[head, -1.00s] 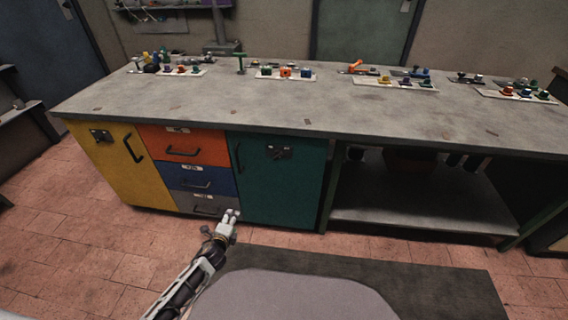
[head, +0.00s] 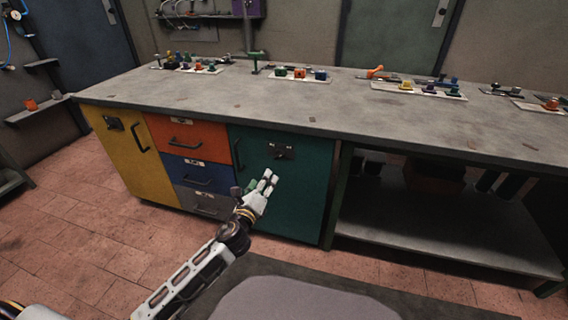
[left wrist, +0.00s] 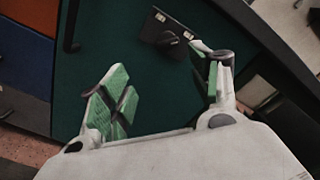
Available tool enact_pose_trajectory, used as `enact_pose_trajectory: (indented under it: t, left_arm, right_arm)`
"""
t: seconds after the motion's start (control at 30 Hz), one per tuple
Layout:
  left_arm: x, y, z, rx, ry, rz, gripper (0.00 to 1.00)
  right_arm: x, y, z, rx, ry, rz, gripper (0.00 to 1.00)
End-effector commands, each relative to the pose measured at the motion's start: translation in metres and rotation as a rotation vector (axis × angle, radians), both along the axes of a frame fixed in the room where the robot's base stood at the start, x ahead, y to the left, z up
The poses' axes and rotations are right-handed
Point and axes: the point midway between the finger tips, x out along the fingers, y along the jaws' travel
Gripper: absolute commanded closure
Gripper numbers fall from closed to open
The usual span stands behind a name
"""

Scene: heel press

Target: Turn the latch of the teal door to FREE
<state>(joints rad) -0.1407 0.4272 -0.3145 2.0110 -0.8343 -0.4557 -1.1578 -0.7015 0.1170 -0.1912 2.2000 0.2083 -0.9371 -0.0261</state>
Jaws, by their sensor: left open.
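The teal door (head: 296,205) is shut at the right end of the bench's coloured fronts. Its latch (head: 281,151) is a dark plate with a small knob near the door's top. The latch also shows in the left wrist view (left wrist: 166,32), ahead of my fingers. A dark vertical handle (head: 238,155) sits at the door's left edge. My left gripper (head: 266,180) is open and empty in front of the door, below the latch. Its green-padded fingers (left wrist: 162,92) are spread apart in the left wrist view. Latch markings are too small to read. My right gripper is not in view.
A yellow door (head: 130,160) and orange, blue and grey drawers (head: 188,135) lie left of the teal door, all shut. An open shelf (head: 440,240) is at the right. The grey worktop (head: 230,95) above carries several small parts on trays. The floor in front is clear.

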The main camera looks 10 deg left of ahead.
Motion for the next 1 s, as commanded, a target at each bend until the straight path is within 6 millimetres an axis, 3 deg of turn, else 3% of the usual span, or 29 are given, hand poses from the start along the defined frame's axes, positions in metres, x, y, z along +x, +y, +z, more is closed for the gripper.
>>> enact_pose_trajectory:
  t: [0.2,0.63,1.0]
  left_arm:
    - [-0.002,-0.003,0.011,0.033,-0.03,-0.005,0.38]
    - [0.0,-0.003,0.011,0.032,-0.029,-0.005,0.38]
    - [0.018,-0.004,0.01,0.032,-0.03,-0.005,0.38]
  right_arm:
    - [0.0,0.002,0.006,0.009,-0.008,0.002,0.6]
    - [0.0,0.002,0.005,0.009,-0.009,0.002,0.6]
    - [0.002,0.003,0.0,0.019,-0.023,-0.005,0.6]
